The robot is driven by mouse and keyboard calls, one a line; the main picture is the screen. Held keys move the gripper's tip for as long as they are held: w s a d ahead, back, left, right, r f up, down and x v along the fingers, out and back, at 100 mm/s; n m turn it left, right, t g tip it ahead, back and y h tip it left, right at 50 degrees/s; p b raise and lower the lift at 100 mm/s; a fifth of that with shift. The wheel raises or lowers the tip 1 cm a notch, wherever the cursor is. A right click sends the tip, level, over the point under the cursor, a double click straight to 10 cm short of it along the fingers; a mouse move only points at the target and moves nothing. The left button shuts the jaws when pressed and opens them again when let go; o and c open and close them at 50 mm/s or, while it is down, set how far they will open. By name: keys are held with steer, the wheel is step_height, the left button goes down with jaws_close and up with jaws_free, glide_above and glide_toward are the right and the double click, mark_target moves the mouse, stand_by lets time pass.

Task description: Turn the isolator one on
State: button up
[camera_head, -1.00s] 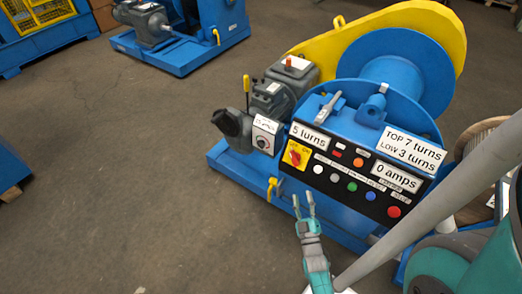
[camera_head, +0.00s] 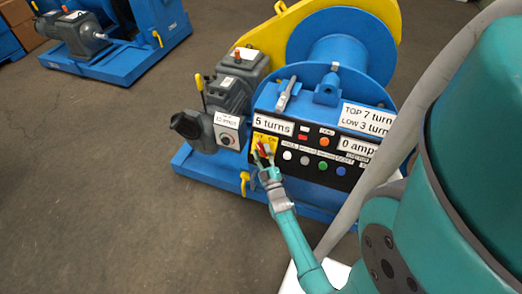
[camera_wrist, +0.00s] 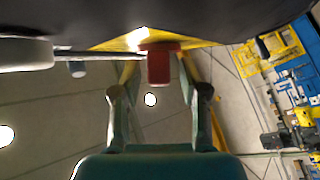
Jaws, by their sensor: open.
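The isolator is a red rotary handle (camera_wrist: 159,64) on a yellow plate (camera_head: 258,139) at the left end of the black control panel. In the head view my gripper (camera_head: 264,159) is right at the handle and partly covers it. In the wrist view my gripper (camera_wrist: 160,95) is open, with one finger to each side below the red handle. The handle stands ahead of the fingertips, roughly centred between them. I cannot tell whether the fingertips touch it. The handle's exact turn position is partly hidden by the fingers.
The panel also carries white, grey, green and blue buttons (camera_head: 322,166) to the right of the isolator, under labels. A grey knob box (camera_head: 227,138) sits to its left. The blue winch drum (camera_head: 345,45) is behind. Open floor (camera_head: 110,180) lies to the left.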

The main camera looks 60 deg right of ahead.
steer(key=shift+w+d+r, duration=0.15)
steer(key=shift+w+d, duration=0.2)
steer(key=shift+d, duration=0.05)
jaws_close()
